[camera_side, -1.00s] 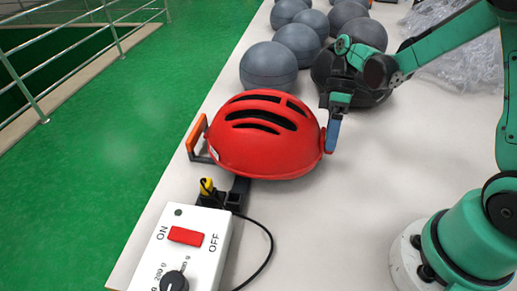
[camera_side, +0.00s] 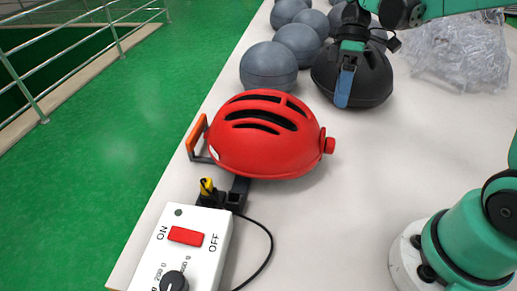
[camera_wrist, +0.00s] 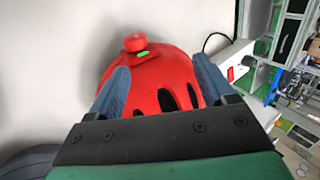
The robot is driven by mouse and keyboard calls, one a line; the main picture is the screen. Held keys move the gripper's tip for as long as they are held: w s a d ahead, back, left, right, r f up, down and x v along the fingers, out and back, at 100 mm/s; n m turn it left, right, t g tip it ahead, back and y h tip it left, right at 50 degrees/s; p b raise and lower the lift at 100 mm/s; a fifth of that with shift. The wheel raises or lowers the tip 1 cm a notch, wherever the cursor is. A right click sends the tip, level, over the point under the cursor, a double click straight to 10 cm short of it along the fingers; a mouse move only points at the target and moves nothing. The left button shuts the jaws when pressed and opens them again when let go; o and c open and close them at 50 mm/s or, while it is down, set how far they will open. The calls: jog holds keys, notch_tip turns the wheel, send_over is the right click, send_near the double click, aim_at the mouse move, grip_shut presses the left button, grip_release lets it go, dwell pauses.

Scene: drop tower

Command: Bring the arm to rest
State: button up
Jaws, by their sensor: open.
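My gripper (camera_side: 344,88) is raised above the table at the upper right of the side view, in front of a black helmet (camera_side: 372,82). In the wrist view my gripper (camera_wrist: 158,85) shows two blue fingers spread apart with nothing held between them. A red helmet (camera_side: 262,145) with dark vent slots sits on the white table, its red knob (camera_side: 329,145) on the right side. The red helmet also shows in the wrist view (camera_wrist: 178,75), beyond the fingertips and apart from them.
Several grey balls (camera_side: 268,68) line the far left of the table. Clear plastic wrap (camera_side: 460,55) lies at the back right. A white control box (camera_side: 185,250) with a red switch and a cable stands at the front left. The table's middle right (camera_side: 370,180) is bare.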

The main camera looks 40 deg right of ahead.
jog(key=shift+s+a+r+m+t+h, duration=0.1)
jog(key=shift+s+a+m+t+h, duration=0.15)
jog(key=shift+a+m+t+h, duration=0.3)
jog(key=m+t, duration=0.1)
jog(key=s+a+m+t+h, duration=0.1)
jog(key=t, duration=0.1)
jog(key=shift+a+m+h, duration=0.15)
jog(key=shift+m+h, duration=0.1)
jog(key=m+t, duration=0.1)
jog(key=t, duration=0.1)
jog(key=a+m+t+h, duration=0.1)
jog(key=t, duration=0.1)
jog(key=m+t+h, duration=0.1)
jog(key=m+t, duration=0.1)
jog(key=t, duration=0.1)
jog(key=shift+s+a, duration=0.3)
jog(key=shift+s, duration=0.05)
